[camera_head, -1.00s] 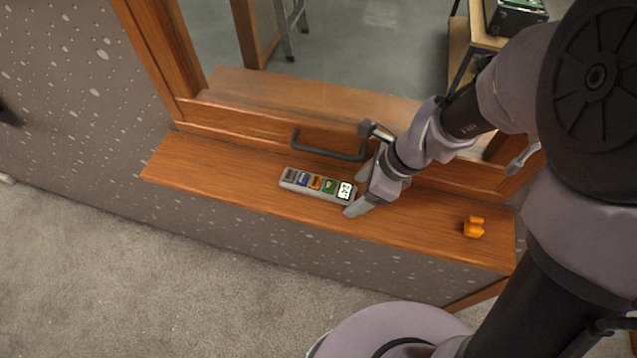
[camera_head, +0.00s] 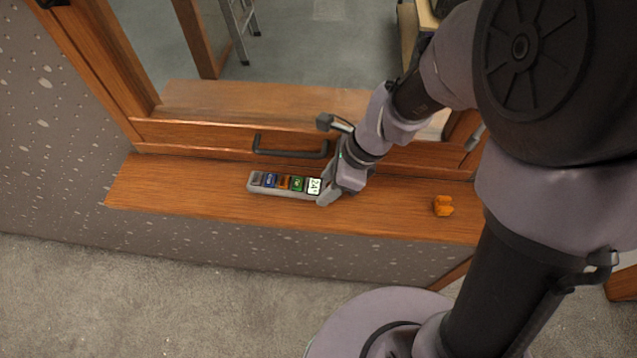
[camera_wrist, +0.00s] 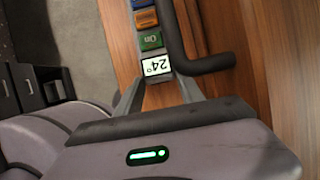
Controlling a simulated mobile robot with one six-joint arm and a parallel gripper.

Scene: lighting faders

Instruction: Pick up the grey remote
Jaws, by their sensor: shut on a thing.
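The grey remote (camera_head: 285,186) lies along the wooden sill, with a row of coloured buttons and a white display reading 24 at its right end. In the wrist view the remote (camera_wrist: 153,50) runs up and away, its display end between my finger tips. My gripper (camera_head: 322,192) is at the right end of the remote, shut on it. In the wrist view my gripper (camera_wrist: 157,85) has one finger on each side of the display end. The far end of the remote is out of the wrist view.
A dark handle (camera_head: 290,150) on the window frame sits just behind the remote and shows close beside it in the wrist view (camera_wrist: 200,65). A small orange object (camera_head: 443,205) stands on the sill (camera_head: 400,222) to the right. The sill left of the remote is bare.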

